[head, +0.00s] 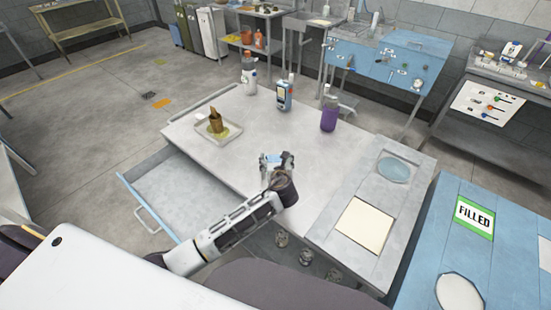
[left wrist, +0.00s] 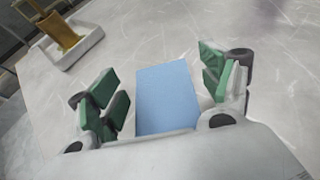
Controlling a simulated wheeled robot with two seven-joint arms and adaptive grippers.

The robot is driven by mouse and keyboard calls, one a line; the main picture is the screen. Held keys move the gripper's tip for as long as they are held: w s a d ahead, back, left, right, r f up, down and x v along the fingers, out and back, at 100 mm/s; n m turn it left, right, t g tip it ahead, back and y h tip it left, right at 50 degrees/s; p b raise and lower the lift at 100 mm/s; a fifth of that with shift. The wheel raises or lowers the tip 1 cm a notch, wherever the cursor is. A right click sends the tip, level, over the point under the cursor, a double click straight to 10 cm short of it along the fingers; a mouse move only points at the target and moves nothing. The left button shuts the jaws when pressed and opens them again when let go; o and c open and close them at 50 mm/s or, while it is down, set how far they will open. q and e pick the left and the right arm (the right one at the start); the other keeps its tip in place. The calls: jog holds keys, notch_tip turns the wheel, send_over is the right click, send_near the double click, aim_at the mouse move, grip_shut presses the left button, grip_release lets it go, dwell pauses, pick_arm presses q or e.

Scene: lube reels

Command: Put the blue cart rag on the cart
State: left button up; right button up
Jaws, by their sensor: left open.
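The blue rag (left wrist: 165,97) is a flat light-blue rectangle on the grey worktop (head: 235,120). In the left wrist view it lies between the green-padded fingers of my left gripper (left wrist: 160,92). The fingers are spread, with gaps between them and the rag's edges. In the head view my left gripper (head: 277,163) is low over the middle of the worktop and mostly hides the rag. I cannot tell for sure which piece of furniture is the cart. My right gripper is not in view.
A tray (head: 218,130) with a brown item stands at the worktop's left. A white bottle (head: 249,75), a blue handheld device (head: 284,96) and a purple bottle (head: 329,114) stand along the back. A blue drawer (head: 150,207) is open at left. A cream pad (head: 364,225) lies right.

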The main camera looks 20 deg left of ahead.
pick_arm(q)
jog(key=shift+v, duration=5.05)
